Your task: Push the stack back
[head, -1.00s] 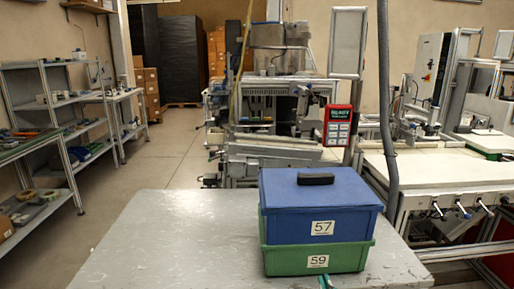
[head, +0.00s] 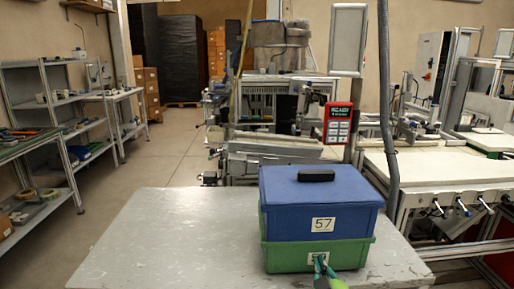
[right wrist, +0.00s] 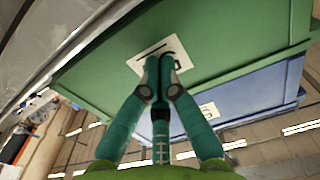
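The stack stands on the grey table: a blue lidded box (head: 290,215) labelled 57, with a black handle, sits on a green box (head: 285,257). In the right wrist view the green box (right wrist: 215,45) and blue box (right wrist: 245,100) appear upside down. My right gripper (head: 320,264) is at the front of the green box, over its white label. In the wrist view the gripper (right wrist: 160,65) has its teal fingertips together against or very near that label; contact cannot be told for certain. Nothing is between them. My left gripper is not in view.
The grey table (head: 170,240) is bare left of the stack, with a narrow strip behind it. A red panel (head: 338,123) and a hanging grey cable (head: 386,100) are beyond the table. A white workbench (head: 440,170) stands to the right, shelves (head: 60,110) to the left.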

